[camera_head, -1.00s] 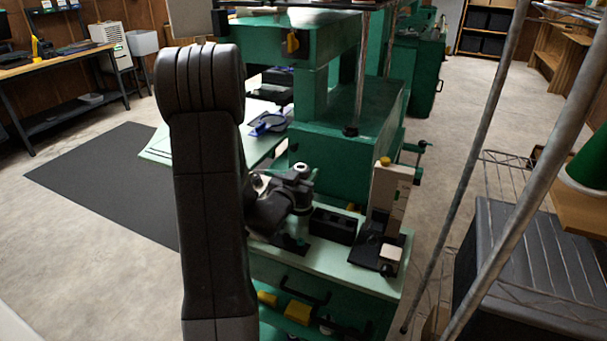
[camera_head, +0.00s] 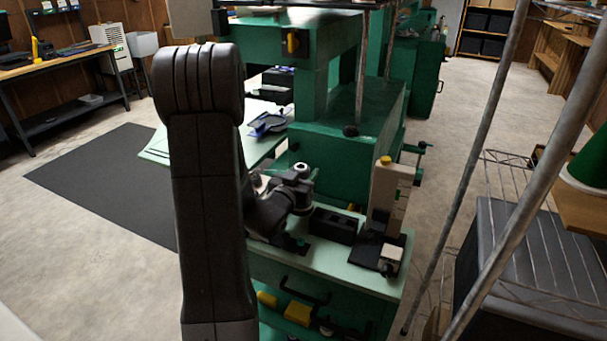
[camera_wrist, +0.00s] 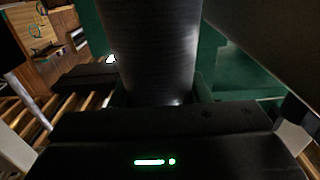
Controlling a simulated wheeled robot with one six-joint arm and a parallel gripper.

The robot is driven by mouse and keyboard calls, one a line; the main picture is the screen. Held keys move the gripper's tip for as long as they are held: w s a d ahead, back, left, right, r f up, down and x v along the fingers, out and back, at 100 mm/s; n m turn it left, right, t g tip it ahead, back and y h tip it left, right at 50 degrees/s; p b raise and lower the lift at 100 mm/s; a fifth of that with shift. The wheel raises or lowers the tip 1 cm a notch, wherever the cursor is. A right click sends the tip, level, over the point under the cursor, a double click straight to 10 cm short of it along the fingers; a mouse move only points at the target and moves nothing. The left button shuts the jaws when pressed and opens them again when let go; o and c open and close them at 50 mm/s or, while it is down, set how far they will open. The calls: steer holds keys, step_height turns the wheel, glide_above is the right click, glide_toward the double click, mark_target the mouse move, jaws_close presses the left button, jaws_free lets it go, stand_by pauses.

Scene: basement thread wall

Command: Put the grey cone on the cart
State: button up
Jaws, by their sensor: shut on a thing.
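The grey cone (camera_wrist: 152,45) fills the upper middle of the wrist view as a dark grey, ribbed body. My gripper (camera_wrist: 158,98) is shut on it, with a finger on each side. In the head view my gripper (camera_head: 297,243) is low over a green unit with a pale green top (camera_head: 335,262), which may be the cart. My own arm hides part of this area. I cannot make out the grey cone in the head view or tell whether it touches the top.
A black box (camera_head: 334,225) and a beige device (camera_head: 386,205) stand on the pale top. A metal rack (camera_head: 485,200) stands to the right, near a green cone (camera_head: 590,165) on a wooden surface. A dark mat (camera_head: 100,180) lies on open floor to the left.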

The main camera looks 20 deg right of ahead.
steer(key=shift+f+b, duration=0.3)
steer(key=o, duration=1.1)
steer(key=shift+r, duration=0.1)
step_height(320, 180, up, 10)
steer(key=shift+f+p, duration=0.1)
steer(key=shift+p, duration=0.65)
